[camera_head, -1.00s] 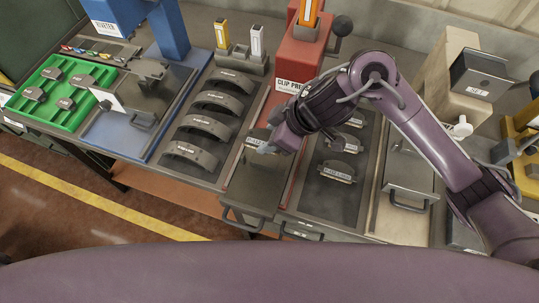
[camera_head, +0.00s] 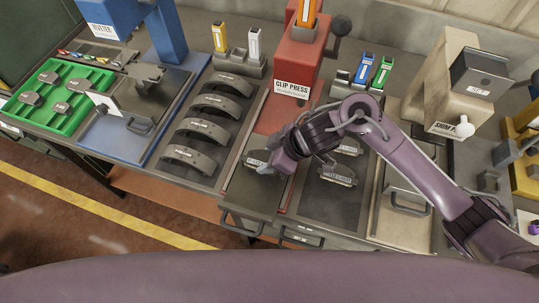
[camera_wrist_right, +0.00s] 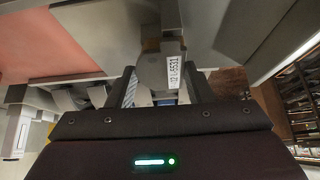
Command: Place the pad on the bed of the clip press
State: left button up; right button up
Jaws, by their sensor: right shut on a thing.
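The clip press (camera_head: 290,88) is red, with its dark grey bed (camera_head: 246,197) in front of it on the bench. My right gripper (camera_head: 268,165) is over the back part of this bed, shut on a grey pad (camera_head: 255,159) with a white label. The right wrist view shows the labelled pad (camera_wrist_right: 177,72) between the fingers of my right gripper (camera_wrist_right: 163,92). I cannot tell whether the pad touches the bed. My left gripper is not in view.
A dark tray (camera_head: 325,205) with labelled pads (camera_head: 338,174) lies right of the bed. A rack of curved shoes (camera_head: 202,131) lies to the left. Coloured clip holders (camera_head: 366,72) stand behind my right arm. The front part of the bed is clear.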

jog(key=o, duration=1.2)
jog(key=shift+c, duration=0.2)
jog(key=shift+d+r, duration=0.1)
jog(key=shift+r, duration=0.25)
jog(key=p+v, duration=0.1)
jog(key=v, duration=1)
jog(key=shift+r, duration=0.25)
jog(key=shift+d, duration=0.15)
